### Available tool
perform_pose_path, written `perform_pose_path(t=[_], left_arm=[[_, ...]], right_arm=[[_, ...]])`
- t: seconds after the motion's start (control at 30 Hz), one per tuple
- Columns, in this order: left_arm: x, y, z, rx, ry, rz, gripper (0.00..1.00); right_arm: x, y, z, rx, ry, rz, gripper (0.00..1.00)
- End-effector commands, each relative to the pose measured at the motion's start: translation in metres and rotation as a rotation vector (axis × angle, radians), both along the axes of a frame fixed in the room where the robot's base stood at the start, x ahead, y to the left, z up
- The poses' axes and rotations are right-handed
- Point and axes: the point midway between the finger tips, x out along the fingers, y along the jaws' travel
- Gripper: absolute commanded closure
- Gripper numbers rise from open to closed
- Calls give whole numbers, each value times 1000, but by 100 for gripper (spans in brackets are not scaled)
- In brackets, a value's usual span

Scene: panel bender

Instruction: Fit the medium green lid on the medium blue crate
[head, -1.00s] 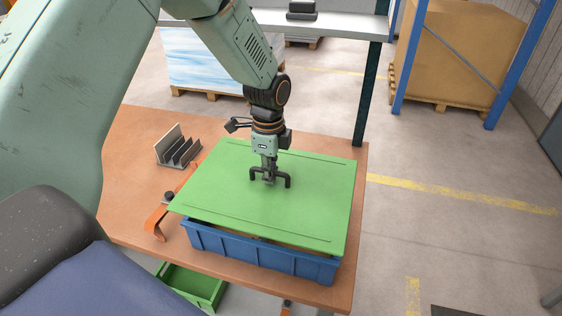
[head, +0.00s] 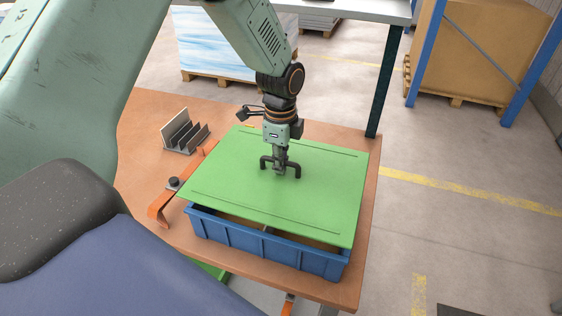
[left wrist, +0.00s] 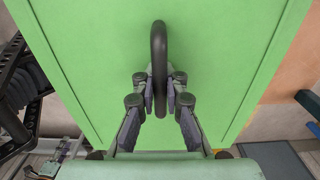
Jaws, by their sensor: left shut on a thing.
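The green lid (head: 315,196) is a flat panel with a black handle (left wrist: 159,70) at its middle. My left gripper (head: 279,171) is shut on this handle; the wrist view shows its fingers (left wrist: 160,97) on both sides of the black bar. The blue crate (head: 268,247) stands on the orange-brown table under the lid. The lid covers most of the crate, but a gap shows along the crate's near edge, where part of the inside is visible. The lid looks raised above the rim and shifted toward the far side. My right gripper is not in view.
An orange clamp-like piece (head: 160,205) lies left of the crate. A grey slotted holder (head: 184,133) stands behind it on the table (head: 145,125). A dark post (head: 386,90) rises at the table's far right corner. A green box edge shows below the table.

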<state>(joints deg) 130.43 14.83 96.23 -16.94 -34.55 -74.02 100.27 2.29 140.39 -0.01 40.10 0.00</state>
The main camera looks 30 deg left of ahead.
Motion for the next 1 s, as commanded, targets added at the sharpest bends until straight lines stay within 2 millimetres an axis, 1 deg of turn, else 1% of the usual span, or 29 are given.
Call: perform_pose_path(t=[0.03,0.2,0.6,1.0], left_arm=[[1,0,-6,0,-2,-1,100],[2,0,-17,0,-2,-1,100],[4,0,-41,1,-2,-1,100],[4,0,-43,0,-2,-1,100]], right_arm=[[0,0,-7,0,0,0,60],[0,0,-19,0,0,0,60],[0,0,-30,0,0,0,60],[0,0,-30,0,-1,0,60]])
